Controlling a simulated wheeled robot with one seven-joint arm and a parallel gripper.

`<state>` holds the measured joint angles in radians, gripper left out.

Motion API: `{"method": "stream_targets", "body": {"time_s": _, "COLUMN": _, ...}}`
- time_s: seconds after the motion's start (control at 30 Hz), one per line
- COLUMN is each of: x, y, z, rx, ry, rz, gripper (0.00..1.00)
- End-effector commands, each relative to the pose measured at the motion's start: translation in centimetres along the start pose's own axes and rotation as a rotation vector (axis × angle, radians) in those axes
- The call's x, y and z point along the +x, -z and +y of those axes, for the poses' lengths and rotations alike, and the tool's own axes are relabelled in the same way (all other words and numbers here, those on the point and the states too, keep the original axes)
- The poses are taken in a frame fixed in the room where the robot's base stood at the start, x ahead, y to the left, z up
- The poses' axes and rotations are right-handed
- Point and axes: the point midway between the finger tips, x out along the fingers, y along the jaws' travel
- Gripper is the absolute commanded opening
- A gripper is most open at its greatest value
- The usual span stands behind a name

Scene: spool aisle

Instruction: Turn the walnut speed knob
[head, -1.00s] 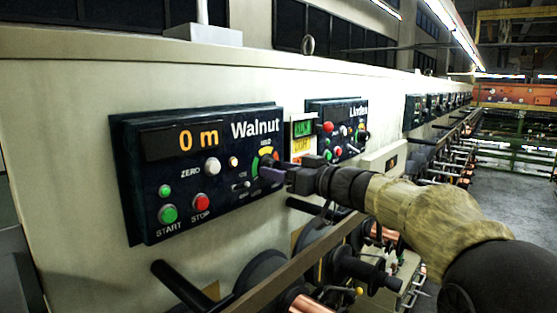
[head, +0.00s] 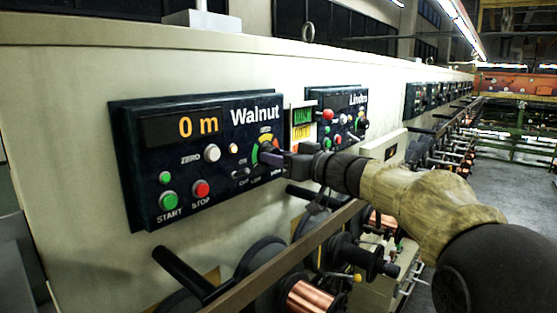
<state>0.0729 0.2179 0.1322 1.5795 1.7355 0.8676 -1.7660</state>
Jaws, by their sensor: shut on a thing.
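The Walnut panel (head: 222,190) is a dark box on the cream machine wall, with an amber display (head: 198,126) reading "0 m". Its speed knob (head: 268,152) sits at the panel's right side, in front of a coloured arc dial (head: 265,140). My gripper (head: 276,158) is at the knob, coming from the right, and is shut on it. The fingers hide most of the knob, so its pointer angle cannot be read. A white ZERO knob (head: 212,153), a green START button (head: 168,200) and a red STOP button (head: 201,189) show clear of the gripper.
Below are a brown rail (head: 300,252), black spool holders and a copper spool (head: 312,295). The aisle floor (head: 500,200) at right is clear.

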Motion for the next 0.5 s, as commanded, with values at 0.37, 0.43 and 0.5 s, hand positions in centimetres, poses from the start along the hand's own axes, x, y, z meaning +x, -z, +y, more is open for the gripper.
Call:
{"method": "stream_targets", "body": {"time_s": 0.37, "x": -0.07, "y": -0.37, "z": 0.01, "rx": 0.194, "ry": -0.001, "rz": 0.004, "gripper": 0.15}}
{"method": "stream_targets", "body": {"time_s": 0.43, "x": -0.08, "y": -0.35, "z": 0.02, "rx": 0.249, "ry": -0.001, "rz": 0.005, "gripper": 0.15}}
{"method": "stream_targets", "body": {"time_s": 0.5, "x": -0.09, "y": -0.32, "z": 0.04, "rx": 0.307, "ry": -0.002, "rz": 0.006, "gripper": 0.15}}
